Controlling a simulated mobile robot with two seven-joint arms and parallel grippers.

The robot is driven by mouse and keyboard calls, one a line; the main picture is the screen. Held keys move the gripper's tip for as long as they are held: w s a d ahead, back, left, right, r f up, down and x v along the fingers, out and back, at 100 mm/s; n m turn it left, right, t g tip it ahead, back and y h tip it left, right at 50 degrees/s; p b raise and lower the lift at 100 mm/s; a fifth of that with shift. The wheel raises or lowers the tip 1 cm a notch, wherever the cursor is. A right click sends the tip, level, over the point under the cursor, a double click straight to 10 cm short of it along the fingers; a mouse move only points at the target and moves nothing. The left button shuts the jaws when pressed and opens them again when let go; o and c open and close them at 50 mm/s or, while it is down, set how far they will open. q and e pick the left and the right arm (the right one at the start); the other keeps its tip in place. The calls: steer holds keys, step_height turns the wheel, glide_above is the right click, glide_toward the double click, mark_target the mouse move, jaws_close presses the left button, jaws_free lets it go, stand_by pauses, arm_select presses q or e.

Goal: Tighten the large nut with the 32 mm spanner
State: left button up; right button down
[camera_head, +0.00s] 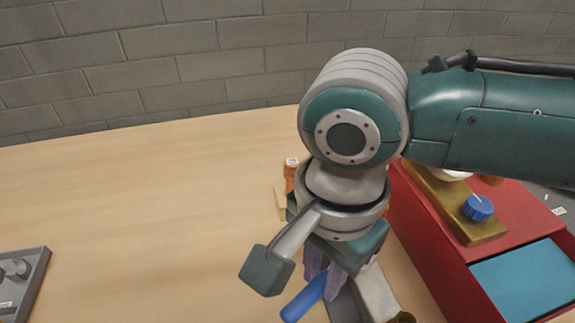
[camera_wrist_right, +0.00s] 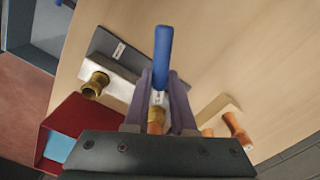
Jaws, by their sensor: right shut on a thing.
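My right gripper (camera_head: 325,280) points down over the bench, left of the red case. Its purple fingers are shut on a spanner with a blue handle (camera_head: 303,300). The handle sticks out beyond the fingertips and also shows in the right wrist view (camera_wrist_right: 163,52). The spanner's jaw end is hidden. In the right wrist view a brass or copper fitting (camera_wrist_right: 155,120) shows between the fingers, partly hidden. I cannot tell whether it is the large nut or whether the spanner touches it. My left gripper is not in view.
A grey plate with a pale block and a brass fitting (camera_wrist_right: 95,84) lies beside the gripper. A copper pipe piece (camera_wrist_right: 236,128) rests by a wooden block. The red case (camera_head: 430,240) stands at right. A grey tray (camera_head: 38,275) is at far left.

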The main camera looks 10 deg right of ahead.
steer(key=shift+w+d, duration=0.2)
steer(key=shift+d, duration=0.2)
steer(key=shift+w+d+p, duration=0.25)
steer(key=shift+d+p, duration=0.1)
steer(key=shift+d, duration=0.05)
stand_by(0.4)
steer(key=shift+w+a+r+m+p, duration=0.1)
steer(key=shift+w+a+m+p, duration=0.1)
steer(key=shift+m+p, duration=0.25)
steer(key=shift+w+m, duration=0.15)
steer(key=shift+m, duration=0.1)
steer(key=shift+a+p, duration=0.1)
steer(key=shift+p, duration=0.25)
steer(key=w+m, duration=0.7)
steer(key=m, duration=0.5)
steer(key=shift+w+d+m, duration=0.15)
steer(key=shift+d+m, duration=0.15)
steer(key=shift+d, duration=0.1)
stand_by(1.6)
